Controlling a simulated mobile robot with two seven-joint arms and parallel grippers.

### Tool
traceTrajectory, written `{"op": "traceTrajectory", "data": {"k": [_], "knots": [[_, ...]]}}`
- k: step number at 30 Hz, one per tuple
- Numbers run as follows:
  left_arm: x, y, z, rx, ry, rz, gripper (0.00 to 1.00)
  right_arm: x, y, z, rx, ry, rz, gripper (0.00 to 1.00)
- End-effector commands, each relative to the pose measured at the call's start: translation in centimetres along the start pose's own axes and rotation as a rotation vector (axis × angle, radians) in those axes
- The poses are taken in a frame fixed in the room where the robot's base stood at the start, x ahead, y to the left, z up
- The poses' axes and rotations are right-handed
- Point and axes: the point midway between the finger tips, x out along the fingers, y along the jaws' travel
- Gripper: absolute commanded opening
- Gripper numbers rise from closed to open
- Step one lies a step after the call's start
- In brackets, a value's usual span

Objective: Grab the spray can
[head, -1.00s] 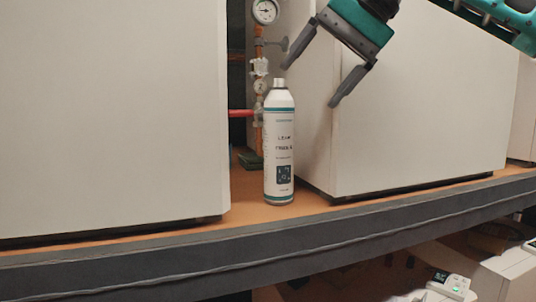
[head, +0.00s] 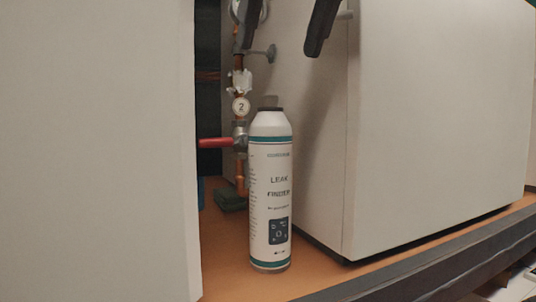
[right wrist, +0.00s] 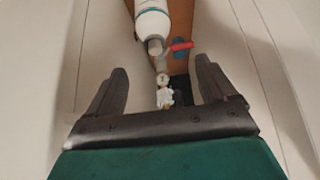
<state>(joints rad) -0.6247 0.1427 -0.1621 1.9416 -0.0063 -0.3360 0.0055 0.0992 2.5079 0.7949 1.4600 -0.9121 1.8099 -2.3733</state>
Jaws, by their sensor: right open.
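The spray can (head: 270,195) is white with teal bands and the words "LEAK FINDER". It stands upright on the orange-brown shelf (head: 228,265), between two white cabinets. My right gripper (head: 284,48) is open and empty, above the can and apart from it; only its two dark fingers show at the top of the head view. In the right wrist view the open fingers (right wrist: 165,80) show, with the can (right wrist: 151,18) beyond them at the top, partly cut off. My left gripper is not in view.
White cabinets stand close on the left (head: 100,150) and right (head: 440,120) of the can. The shelf's dark front edge (head: 420,268) runs along the lower right.

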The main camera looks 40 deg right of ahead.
Motion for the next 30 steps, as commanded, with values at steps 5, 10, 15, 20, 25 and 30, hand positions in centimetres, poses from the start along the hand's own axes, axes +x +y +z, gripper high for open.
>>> {"op": "traceTrajectory", "data": {"k": [5,10,15,20,25,30], "knots": [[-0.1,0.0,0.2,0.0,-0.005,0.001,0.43,3.3,0.1,0.0,0.0,-0.004,-0.002,0.85],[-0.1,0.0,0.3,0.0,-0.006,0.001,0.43,4.7,0.1,0.0,0.001,-0.001,-0.002,0.85],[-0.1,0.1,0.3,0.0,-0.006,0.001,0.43,6.5,0.5,0.1,0.001,-0.005,-0.003,0.85],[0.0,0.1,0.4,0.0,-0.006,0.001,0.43,8.9,0.8,0.1,0.001,-0.004,-0.003,0.85],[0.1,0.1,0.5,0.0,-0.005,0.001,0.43,9.9,0.8,0.1,0.001,-0.003,-0.003,0.85],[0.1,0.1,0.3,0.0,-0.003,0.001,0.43,9.9,0.8,0.1,0.002,-0.002,-0.003,0.85]]}}
